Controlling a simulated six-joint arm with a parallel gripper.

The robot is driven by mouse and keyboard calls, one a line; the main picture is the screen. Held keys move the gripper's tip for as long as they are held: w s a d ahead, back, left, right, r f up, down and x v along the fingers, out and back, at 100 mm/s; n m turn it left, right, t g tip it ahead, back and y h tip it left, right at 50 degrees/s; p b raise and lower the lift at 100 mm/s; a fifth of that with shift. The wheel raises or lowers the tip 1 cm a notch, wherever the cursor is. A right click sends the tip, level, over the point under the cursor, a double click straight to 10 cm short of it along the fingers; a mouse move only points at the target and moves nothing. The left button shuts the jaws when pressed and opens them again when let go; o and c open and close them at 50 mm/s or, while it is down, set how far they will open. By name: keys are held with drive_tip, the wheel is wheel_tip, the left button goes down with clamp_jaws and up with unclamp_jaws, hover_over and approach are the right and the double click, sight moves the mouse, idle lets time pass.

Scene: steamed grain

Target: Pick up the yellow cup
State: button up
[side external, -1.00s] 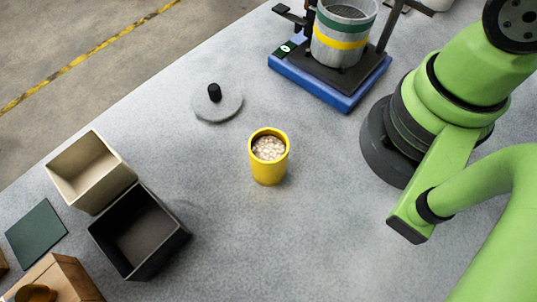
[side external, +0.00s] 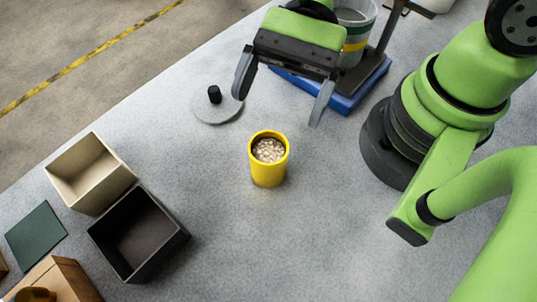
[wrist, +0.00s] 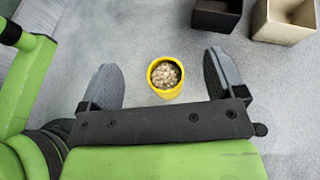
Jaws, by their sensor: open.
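The yellow cup (side external: 268,172) stands upright on the grey table, filled with pale grain. It also shows in the wrist view (wrist: 165,92), in line with the space between my fingers. My gripper (side external: 280,104) is open and empty. In the side view it appears beyond the cup, toward the blue-based stand, with its fingers pointing down and apart from the cup. How high it is above the table is hard to tell.
A grey lid with a black knob (side external: 214,97) lies left of my gripper. A blue-based stand (side external: 345,98) holds a striped pot (side external: 357,32), partly hidden behind my gripper. A beige box (side external: 78,187), a black box (side external: 165,255) and a green mat (side external: 36,236) lie left. Table around the cup is clear.

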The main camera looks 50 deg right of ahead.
sight(277, 137)
drive_tip(key=shift+m, duration=0.5)
drive_tip(key=shift+a+f, duration=0.15)
drive_tip(key=shift+f, duration=2.9)
wheel_tip(277, 137, down, 2)
drive_tip(key=shift+s+a+f, duration=0.1)
drive_tip(key=shift+f, duration=0.15)
drive_tip(key=shift+x, duration=1.35)
drive_tip(key=shift+r, duration=0.15)
drive_tip(key=shift+c, duration=0.3)
clamp_jaws()
